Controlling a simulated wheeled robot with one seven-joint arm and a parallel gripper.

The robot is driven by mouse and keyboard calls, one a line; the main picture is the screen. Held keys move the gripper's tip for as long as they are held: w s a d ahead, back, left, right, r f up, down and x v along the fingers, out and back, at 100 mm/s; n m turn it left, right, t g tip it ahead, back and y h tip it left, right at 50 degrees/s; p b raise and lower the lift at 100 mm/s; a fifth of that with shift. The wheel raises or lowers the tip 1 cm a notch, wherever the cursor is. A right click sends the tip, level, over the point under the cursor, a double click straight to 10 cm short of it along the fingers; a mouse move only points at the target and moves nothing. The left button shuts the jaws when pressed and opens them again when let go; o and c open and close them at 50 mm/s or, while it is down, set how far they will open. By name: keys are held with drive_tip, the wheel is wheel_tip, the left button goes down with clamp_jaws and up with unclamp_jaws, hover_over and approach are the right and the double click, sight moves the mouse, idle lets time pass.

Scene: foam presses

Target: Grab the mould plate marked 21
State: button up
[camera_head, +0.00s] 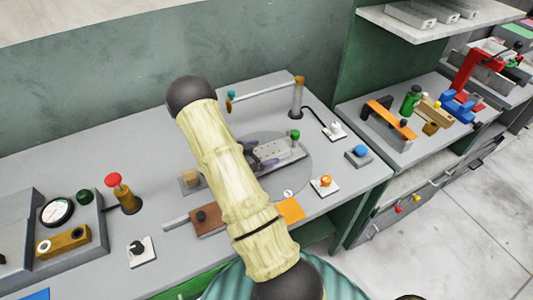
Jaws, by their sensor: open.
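A pale grey plate with small holes (286,152) lies on the round grey disc (302,176) on the bench, with a green-topped knob (295,135) at its right end. No number 21 is readable on it, so I cannot tell whether it is the marked mould plate. My gripper (262,156) shows as dark fingers over the left part of this plate. It is open; I cannot tell whether it touches the plate. My cream-sleeved arm hides the plate's left end and part of the disc.
A bar on posts (264,88) stands behind the disc. An orange button (325,182) and a blue button (360,151) sit to the right. A brown block (205,220) and a red-topped post (122,192) are left. A second bench on the right holds coloured tools.

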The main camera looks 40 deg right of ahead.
sight(262, 153)
drive_tip(key=c, duration=1.5)
drive_tip(key=shift+w+r, duration=0.15)
drive_tip(key=shift+r, duration=0.35)
wheel_tip(262, 153, up, 9)
drive_tip(key=shift+r+b, duration=0.1)
drive_tip(key=shift+b, duration=0.55)
drive_tip(key=shift+c, duration=1)
